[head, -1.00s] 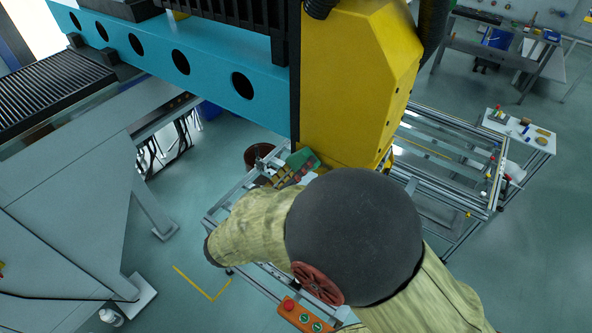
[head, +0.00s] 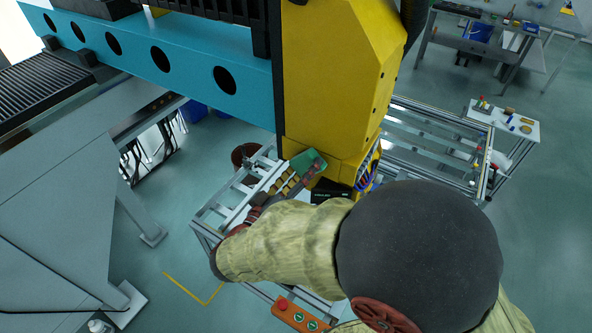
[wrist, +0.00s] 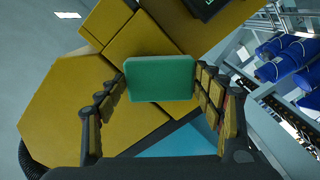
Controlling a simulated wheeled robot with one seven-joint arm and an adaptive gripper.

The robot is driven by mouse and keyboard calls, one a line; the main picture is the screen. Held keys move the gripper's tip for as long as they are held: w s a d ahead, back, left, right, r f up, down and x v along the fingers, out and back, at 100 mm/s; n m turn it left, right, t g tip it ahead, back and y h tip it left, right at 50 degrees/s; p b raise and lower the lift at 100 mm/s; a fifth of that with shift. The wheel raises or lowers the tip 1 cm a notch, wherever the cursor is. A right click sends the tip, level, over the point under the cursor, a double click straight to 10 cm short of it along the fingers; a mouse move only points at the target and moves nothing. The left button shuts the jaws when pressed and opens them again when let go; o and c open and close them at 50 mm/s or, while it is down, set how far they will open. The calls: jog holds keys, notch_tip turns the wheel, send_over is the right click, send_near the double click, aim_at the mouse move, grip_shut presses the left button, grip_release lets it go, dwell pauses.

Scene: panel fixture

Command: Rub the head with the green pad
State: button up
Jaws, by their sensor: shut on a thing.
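The yellow machine head (head: 335,85) hangs from the blue beam, filling the upper middle of the head view; it also fills much of the wrist view (wrist: 62,100). The green pad (head: 308,165) is at the lower front of the head. In the wrist view the pad (wrist: 160,78) sits between my two fingers, its broad face showing in front of yellow surfaces. My gripper (wrist: 162,98) is shut on the pad; in the head view the gripper (head: 300,180) is partly hidden by my arm. I cannot tell whether the pad touches the head.
The blue beam (head: 150,55) runs to the upper left. A metal frame table (head: 215,210) stands below my gripper. An orange button box (head: 298,315) is at the bottom. A black panel (head: 330,190) shows under the head. Open floor lies left and right.

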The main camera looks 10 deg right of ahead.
jog(key=shift+s+d+b, duration=1)
jog(key=shift+s+d, duration=0.85)
jog(key=shift+d, duration=0.1)
jog(key=shift+f+b, duration=0.1)
jog(key=shift+b, duration=0.4)
jog(key=shift+w+a, duration=0.1)
jog(key=w+a+b, duration=0.4)
jog(key=b, duration=0.1)
jog(key=shift+w+a+b, duration=1.55)
jog(key=shift+w+a, duration=0.15)
